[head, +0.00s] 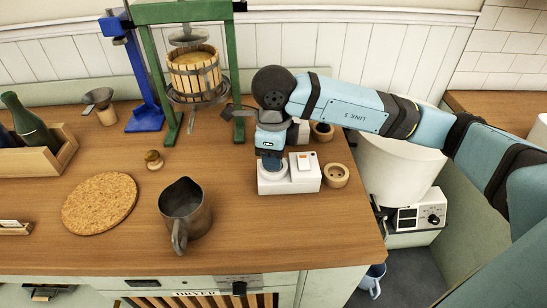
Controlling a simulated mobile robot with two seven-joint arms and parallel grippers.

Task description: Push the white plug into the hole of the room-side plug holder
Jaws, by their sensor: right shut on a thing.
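The room-side plug holder appears to be the white box (290,186) with a raised switch on its right part, near the right end of the wooden counter. A second white box (303,131) shows partly behind my right wrist. My right gripper (271,164) points straight down over the left part of the front box, at or just above its top. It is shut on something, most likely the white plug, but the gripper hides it. I cannot tell whether the plug is in the hole. My left gripper is not in view.
Two round wooden pieces (336,175) (322,131) stand just right of the boxes. A metal jug (186,212), a cork mat (99,203) and a small wooden knob (154,160) stand to the left. A green-framed press (233,70) stands behind. The counter's front is clear.

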